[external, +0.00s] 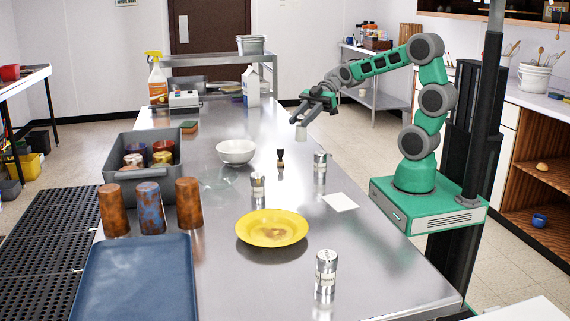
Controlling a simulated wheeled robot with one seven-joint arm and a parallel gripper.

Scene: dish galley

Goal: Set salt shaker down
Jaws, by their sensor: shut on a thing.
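My gripper (299,122) hangs above the far right part of the steel counter, pointing down. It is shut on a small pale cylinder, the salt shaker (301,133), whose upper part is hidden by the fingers. The shaker looks upright and held above the counter, though the exact gap is hard to tell. Three similar silver shakers stand upright on the counter: one near the front (326,272), one behind the yellow plate (257,187) and one farther right (320,168). A flat white square (340,202) lies near the counter's right edge.
On the steel counter (385,282) are a yellow plate (272,229), a white bowl (236,152), a dark-handled tool (280,158), a blue tray (135,285), several rusty-looking cups (188,205) and a grey bin (115,175). A carton (251,87) stands at the back.

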